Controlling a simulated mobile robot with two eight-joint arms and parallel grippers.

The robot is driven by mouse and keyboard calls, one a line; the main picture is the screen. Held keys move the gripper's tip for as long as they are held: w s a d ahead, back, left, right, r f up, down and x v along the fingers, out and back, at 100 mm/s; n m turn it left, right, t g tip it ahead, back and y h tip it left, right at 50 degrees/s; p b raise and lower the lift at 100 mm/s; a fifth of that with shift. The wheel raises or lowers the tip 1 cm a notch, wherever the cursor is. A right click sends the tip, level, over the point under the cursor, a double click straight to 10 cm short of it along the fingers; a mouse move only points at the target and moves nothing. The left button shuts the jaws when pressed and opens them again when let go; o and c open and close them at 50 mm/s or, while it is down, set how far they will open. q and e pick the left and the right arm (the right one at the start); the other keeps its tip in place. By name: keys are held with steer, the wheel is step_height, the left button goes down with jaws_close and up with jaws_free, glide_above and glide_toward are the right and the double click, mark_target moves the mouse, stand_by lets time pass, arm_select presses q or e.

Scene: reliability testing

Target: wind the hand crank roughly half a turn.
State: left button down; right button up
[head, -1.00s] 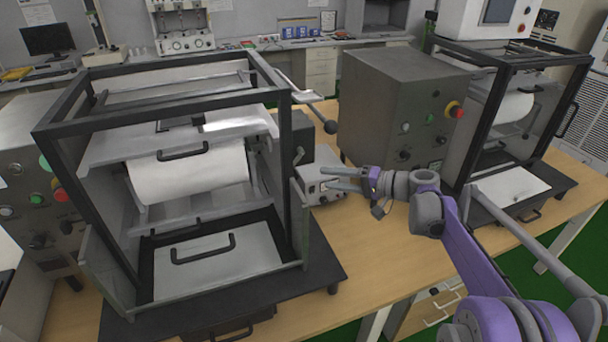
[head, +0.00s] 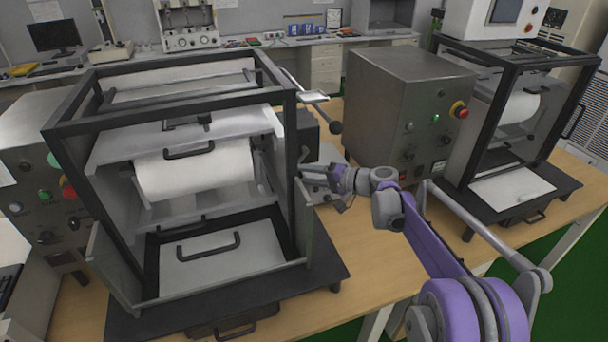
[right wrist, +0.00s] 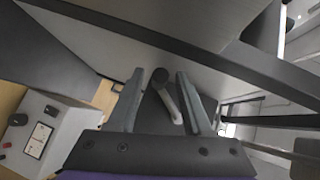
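The hand crank (right wrist: 168,98) shows in the right wrist view as a short light-grey arm with a dark round knob, on the side of the black-framed machine (head: 152,68). My right gripper (right wrist: 158,77) is open, with one finger on each side of the crank. I see a gap on both sides, so it is not clamped. My left gripper is not in view.
A small light box with switches (right wrist: 45,130) lies close to the gripper.

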jaws_close()
steer(key=shift+a+m+y, duration=0.2)
steer(key=shift+m+y, duration=0.2)
steer(key=shift+s+r, duration=0.1)
steer(key=shift+r, duration=0.05)
steer(key=shift+o, duration=0.8)
jaws_free()
